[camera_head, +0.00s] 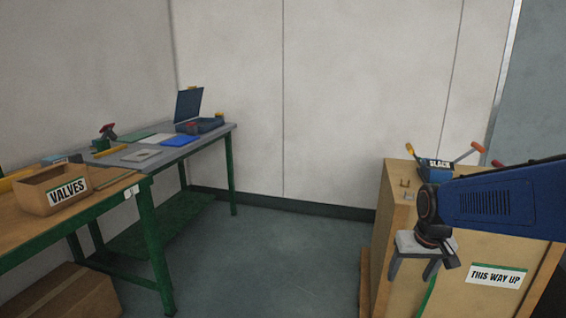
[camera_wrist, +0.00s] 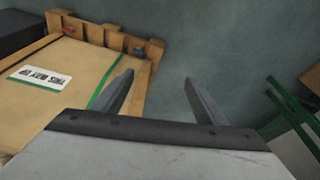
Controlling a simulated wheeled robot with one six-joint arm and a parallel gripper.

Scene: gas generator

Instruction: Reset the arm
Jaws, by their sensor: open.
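My gripper (camera_head: 413,276) hangs at the end of my blue arm at the right of the head view, in front of the large crate (camera_head: 497,252) marked "THIS WAY UP". In the wrist view my gripper's two fingers (camera_wrist: 160,95) stand wide apart, with nothing between them but the grey-green floor beyond. The crate also shows at the left of the wrist view (camera_wrist: 65,100), with its label and a green strap. My arm hides part of the crate's face and top.
At left are a green-legged workbench (camera_head: 102,208), a "VALVES" box (camera_head: 58,194) and an open blue case (camera_head: 199,125). The floor (camera_head: 270,255) between bench and crate is clear.

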